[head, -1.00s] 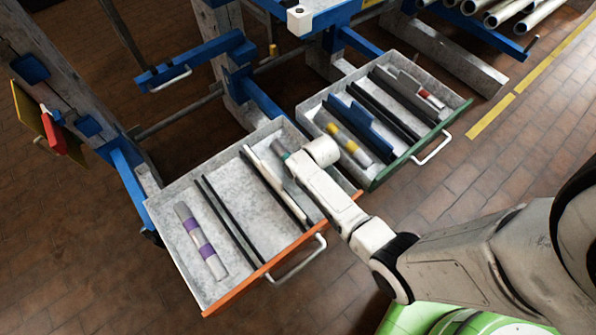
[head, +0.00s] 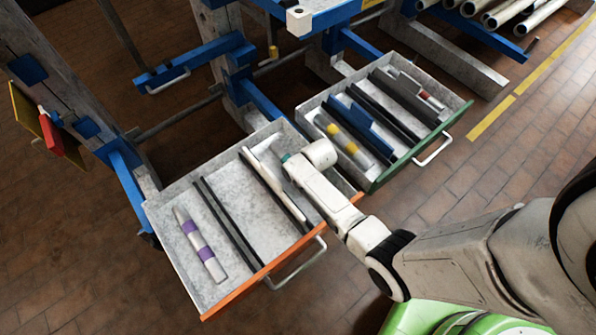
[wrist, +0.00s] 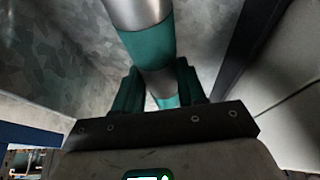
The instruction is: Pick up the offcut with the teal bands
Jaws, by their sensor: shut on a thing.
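The offcut with the teal bands is a metallic grey round bar. In the wrist view a wide teal band (wrist: 150,45) on it shows just beyond my gripper (wrist: 158,84), with another teal part between the fingers. The two dark green fingers are shut on the bar, one on each side. In the head view only a small teal part of the offcut (head: 286,157) shows beside my wrist, at the right side of the orange-fronted drawer (head: 240,295). My arm hides the rest and the fingertips. I cannot tell whether the bar touches the drawer floor.
An offcut with purple bands (head: 200,245) lies at the drawer's left, with dark strips (head: 230,225) and a pale strip (head: 272,185) between. The green-fronted drawer (head: 420,143) to the right holds a yellow-banded offcut (head: 342,143) and a red-marked one (head: 428,97).

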